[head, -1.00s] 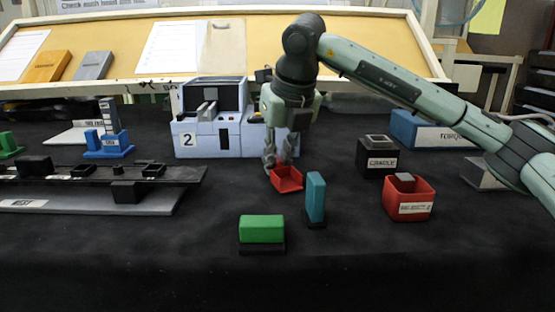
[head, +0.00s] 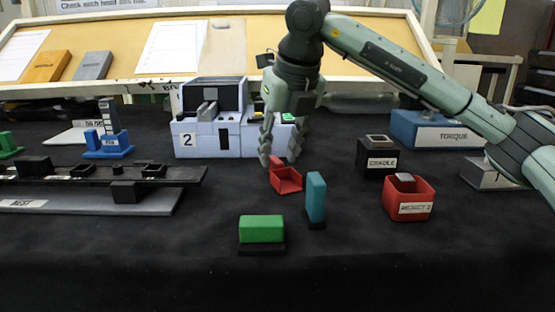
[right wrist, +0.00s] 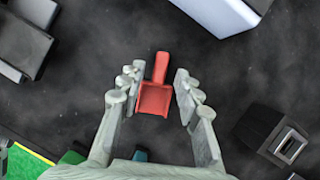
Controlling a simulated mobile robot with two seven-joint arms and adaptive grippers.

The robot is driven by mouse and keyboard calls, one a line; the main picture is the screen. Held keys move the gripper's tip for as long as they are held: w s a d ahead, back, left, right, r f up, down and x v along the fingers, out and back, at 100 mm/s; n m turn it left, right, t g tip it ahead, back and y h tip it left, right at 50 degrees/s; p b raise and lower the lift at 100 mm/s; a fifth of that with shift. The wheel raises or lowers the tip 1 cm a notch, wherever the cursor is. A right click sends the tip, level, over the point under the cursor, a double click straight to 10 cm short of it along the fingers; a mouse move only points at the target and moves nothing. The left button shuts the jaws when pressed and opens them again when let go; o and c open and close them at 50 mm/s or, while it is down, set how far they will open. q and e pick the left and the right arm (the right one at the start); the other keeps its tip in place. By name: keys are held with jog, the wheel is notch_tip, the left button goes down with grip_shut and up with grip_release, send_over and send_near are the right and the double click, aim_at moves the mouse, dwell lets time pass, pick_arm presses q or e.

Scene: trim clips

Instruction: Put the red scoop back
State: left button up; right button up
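The red scoop (head: 287,180) lies on the black table, just behind the teal block, its handle pointing back toward the numbered machine. It also shows in the right wrist view (right wrist: 155,98), centred between the fingers. My right gripper (head: 279,160) is above the scoop, fingers pointing down. In the right wrist view my right gripper (right wrist: 157,92) is open, with a gap on each side of the scoop; it holds nothing. My left gripper is not in view.
A teal block (head: 316,199) and a green block (head: 262,229) stand in front of the scoop. The grey machine marked 2 (head: 207,139) is behind. A red bin (head: 421,207) and a black cradle box (head: 377,158) stand to the right. The front table area is clear.

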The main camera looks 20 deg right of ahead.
aim_at(288, 187)
jog(key=v, duration=0.9)
jog(key=shift+r, duration=0.1)
jog(key=shift+c, duration=0.3)
dwell(1.4)
